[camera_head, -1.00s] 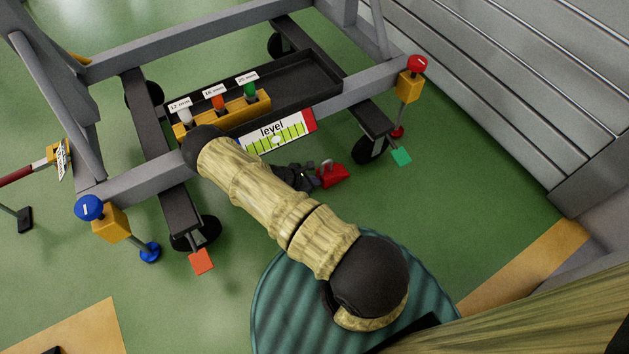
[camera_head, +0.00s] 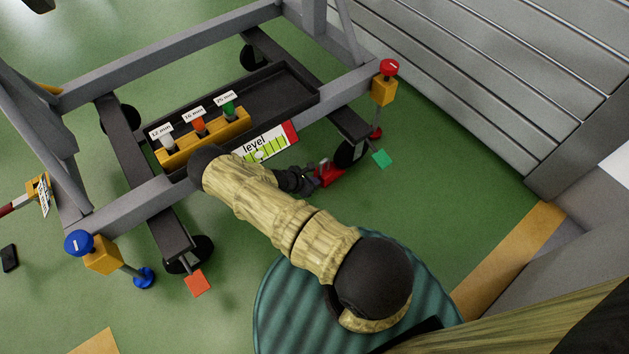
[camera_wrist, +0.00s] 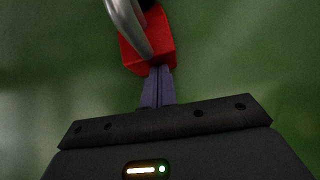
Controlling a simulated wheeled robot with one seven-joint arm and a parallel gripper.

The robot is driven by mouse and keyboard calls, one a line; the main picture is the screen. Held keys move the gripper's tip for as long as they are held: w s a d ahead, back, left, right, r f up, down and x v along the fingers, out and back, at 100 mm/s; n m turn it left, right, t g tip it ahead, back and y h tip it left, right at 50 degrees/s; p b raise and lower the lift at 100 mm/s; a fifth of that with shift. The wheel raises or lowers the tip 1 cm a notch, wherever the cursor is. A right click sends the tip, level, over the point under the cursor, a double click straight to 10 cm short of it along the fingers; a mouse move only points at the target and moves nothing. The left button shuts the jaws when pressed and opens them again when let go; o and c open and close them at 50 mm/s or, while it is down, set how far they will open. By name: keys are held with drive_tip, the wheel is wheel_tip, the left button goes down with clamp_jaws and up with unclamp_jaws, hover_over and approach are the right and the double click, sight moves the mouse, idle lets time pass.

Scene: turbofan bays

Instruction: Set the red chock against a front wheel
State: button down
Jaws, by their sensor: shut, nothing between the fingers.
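The red chock (camera_head: 328,175) lies on the green floor beside the right front wheel (camera_head: 348,153) of the grey stand, close to it. Whether they touch I cannot tell. My gripper (camera_head: 314,182) is low at the chock's left side. In the wrist view the chock (camera_wrist: 157,56) has a curved metal handle, and my shut, empty fingers (camera_wrist: 158,72) meet its near face or lie just short of it. The left front wheel (camera_head: 189,256) is near the orange tab. Part of the chock is hidden by its handle in the wrist view.
A red-topped jack (camera_head: 384,90) and a green tab (camera_head: 382,159) are right of the wheel. Open floor lies further right, before the grey wall (camera_head: 480,80).

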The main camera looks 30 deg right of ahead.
drive_tip(key=shift+a, duration=0.45)
drive_tip(key=a, duration=0.2)
drive_tip(key=shift+s+a, duration=0.2)
drive_tip(key=shift+a, duration=0.2)
drive_tip(key=p+v, duration=0.5)
drive_tip(key=v, duration=0.5)
drive_tip(key=shift+s+p, duration=0.2)
drive_tip(key=shift+p, duration=0.15)
drive_tip(key=shift+a, duration=0.15)
